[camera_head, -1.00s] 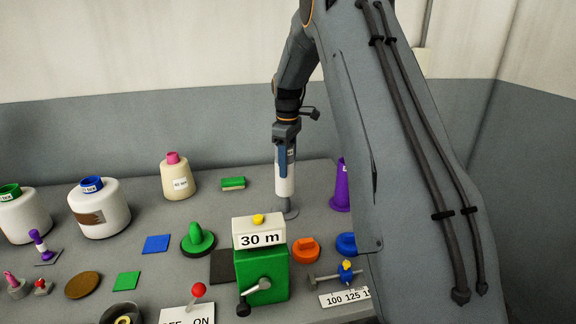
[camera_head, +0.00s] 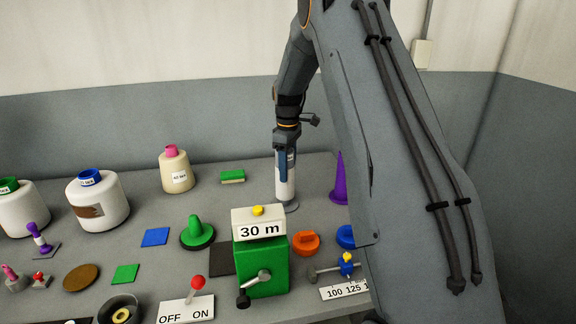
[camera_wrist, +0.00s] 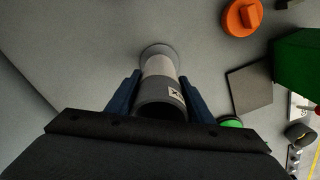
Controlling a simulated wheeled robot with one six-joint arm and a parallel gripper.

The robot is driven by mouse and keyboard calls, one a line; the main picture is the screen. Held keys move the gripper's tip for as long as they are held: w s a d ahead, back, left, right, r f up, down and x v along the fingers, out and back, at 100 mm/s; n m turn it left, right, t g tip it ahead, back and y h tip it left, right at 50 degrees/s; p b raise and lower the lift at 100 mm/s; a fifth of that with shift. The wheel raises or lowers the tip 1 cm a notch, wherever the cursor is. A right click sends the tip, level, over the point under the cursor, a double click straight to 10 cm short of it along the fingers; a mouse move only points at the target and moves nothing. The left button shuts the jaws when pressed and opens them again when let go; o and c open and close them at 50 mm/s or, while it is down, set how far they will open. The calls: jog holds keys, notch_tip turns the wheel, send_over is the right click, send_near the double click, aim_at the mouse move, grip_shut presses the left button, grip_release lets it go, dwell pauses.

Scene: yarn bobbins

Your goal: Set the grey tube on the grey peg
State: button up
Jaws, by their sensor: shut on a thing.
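The grey tube (camera_head: 285,188), pale with a darker grey upper part and a small label, stands upright in my gripper (camera_head: 286,166). The gripper is shut on its upper part, with one blue finger on each side in the wrist view (camera_wrist: 160,80). The tube (camera_wrist: 161,68) is over the grey peg's round base (camera_head: 291,207), which also shows past the tube's far end in the wrist view (camera_wrist: 156,48). The tube's lower end is at or just above the base; I cannot tell whether they touch. The peg's shaft is hidden, apparently inside the tube.
A purple cone (camera_head: 340,182) stands to the right, partly behind my arm. A green box (camera_head: 262,268) with a "30 m" sign, an orange knob (camera_head: 305,243) and a dark square mat (camera_wrist: 249,88) are nearby. A green block (camera_head: 232,177) lies to the left.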

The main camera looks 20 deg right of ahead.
jog(key=shift+f+b, duration=0.5)
jog(key=shift+f, duration=0.95)
jog(key=shift+f, duration=0.3)
jog(key=o, duration=1.1)
notch_tip(320, 180, up, 8)
jog(key=shift+f+b, duration=0.1)
jog(key=shift+b, duration=1.05)
jog(key=shift+r, duration=0.2)
jog(key=shift+r+p, duration=2.1)
jog(key=shift+r, duration=0.7)
